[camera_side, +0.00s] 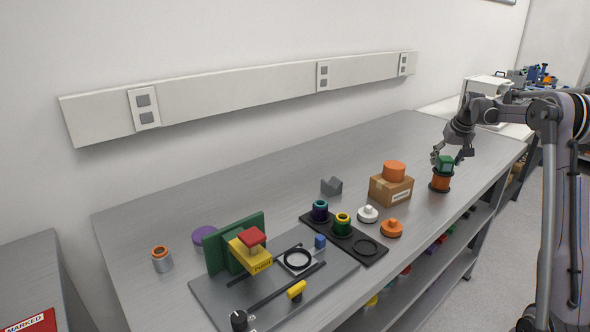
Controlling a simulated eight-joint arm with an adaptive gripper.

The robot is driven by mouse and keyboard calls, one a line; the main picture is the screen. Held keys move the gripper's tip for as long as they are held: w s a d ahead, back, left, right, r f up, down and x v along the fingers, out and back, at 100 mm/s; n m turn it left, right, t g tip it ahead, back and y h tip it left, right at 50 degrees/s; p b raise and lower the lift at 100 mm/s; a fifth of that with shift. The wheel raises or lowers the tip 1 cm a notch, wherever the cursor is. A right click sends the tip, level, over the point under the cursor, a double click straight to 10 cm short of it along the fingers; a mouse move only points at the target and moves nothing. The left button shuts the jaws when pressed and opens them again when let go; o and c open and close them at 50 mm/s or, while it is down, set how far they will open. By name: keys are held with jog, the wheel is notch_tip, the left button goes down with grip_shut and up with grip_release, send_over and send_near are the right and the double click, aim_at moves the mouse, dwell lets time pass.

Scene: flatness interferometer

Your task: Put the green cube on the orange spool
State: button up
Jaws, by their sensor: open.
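The orange spool (440,182) stands upright on the bench at the right, with dark flanges at its top and bottom. The green cube (445,162) is on top of the spool, seen between my fingers. My gripper (446,159) points down from the upper right, with its open fingers on either side of the cube. Whether a finger touches the cube is too small to tell. The fingers hide part of the cube.
A cardboard box (391,190) with an orange cylinder (394,171) on top stands left of the spool. White (368,214) and orange (391,229) knobbed discs lie nearer the front edge. A black tray (366,247) and a grey fixture plate (215,291) are farther left. The bench behind is clear.

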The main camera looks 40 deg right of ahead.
jog(key=v, duration=1.1)
jog(key=w+a+r+n+t, duration=0.1)
jog(key=w+a+n, duration=0.15)
jog(key=a, duration=1.15)
jog(key=s+a+f+n+t+y, duration=0.1)
jog(key=a+f+n, duration=0.1)
jog(key=a, duration=0.9)
jog(key=s+a+f+n+t+y, duration=0.1)
jog(key=s+a+f+n, duration=0.1)
jog(key=a, duration=0.9)
jog(key=s+a+f+n, duration=0.1)
jog(key=s+a+f, duration=0.2)
jog(key=a, duration=0.2)
jog(key=s+a+f+n+t+y, duration=0.1)
jog(key=s+a+f, duration=0.3)
jog(key=a, duration=0.1)
jog(key=shift+a+f, duration=0.2)
jog(key=shift+a, duration=0.1)
